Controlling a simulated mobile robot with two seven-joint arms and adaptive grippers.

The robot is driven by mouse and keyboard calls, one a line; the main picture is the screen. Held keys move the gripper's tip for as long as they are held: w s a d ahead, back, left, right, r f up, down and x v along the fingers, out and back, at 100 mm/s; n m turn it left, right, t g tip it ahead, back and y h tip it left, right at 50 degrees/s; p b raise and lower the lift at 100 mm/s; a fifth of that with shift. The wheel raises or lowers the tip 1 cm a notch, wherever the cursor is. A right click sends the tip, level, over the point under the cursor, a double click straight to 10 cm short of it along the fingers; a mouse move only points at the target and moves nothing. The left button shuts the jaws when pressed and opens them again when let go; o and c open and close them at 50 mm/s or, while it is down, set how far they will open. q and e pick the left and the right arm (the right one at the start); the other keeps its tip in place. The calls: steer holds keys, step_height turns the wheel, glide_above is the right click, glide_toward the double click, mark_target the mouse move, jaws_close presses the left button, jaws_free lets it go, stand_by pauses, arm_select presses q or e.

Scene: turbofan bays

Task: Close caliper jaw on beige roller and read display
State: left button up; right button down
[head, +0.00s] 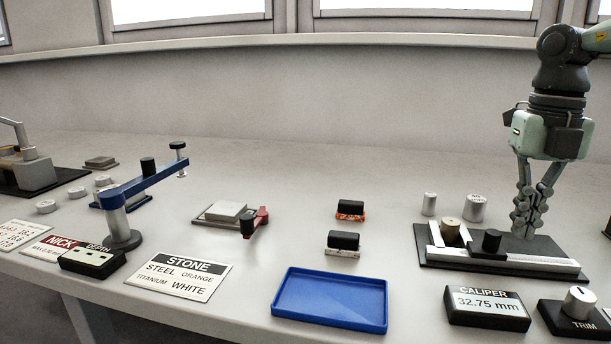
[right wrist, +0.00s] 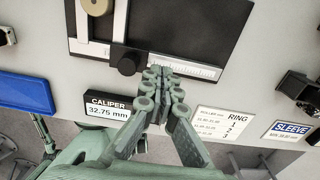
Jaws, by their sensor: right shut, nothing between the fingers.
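The caliper is a black base (head: 429,256) with a white rail, a fixed jaw at left and a sliding jaw (right wrist: 120,22) with a black knob (head: 491,240). The knob also shows in the right wrist view (right wrist: 126,61). The beige roller (head: 450,230) stands upright between the jaws, close to the sliding jaw; I cannot tell whether they touch. The caliper display (head: 487,305) reads 32.75 mm. My right gripper (head: 521,226) points down, shut and empty, to the right of the knob and apart from it in the right wrist view (right wrist: 166,82). My left gripper is not in view.
Two grey cylinders (head: 475,208) (head: 429,204) stand behind the caliper. A TRIM knob (head: 578,303) is right of the display. A blue tray (head: 330,300) lies at front centre, with two black-topped blocks (head: 343,243) (head: 350,210) behind it. A blue-armed gauge (head: 145,187) stands left.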

steer(key=shift+f+b, duration=0.9)
steer(key=shift+f, duration=0.45)
steer(key=shift+w+a, duration=0.2)
steer(key=shift+a, duration=0.5)
stand_by(1.0)
steer(key=shift+d, duration=0.2)
steer(key=shift+s+d+r, duration=0.15)
steer(key=shift+d, duration=0.25)
step_height(320, 180, up, 7)
steer(key=p, duration=0.4)
steer(key=shift+p, duration=0.3)
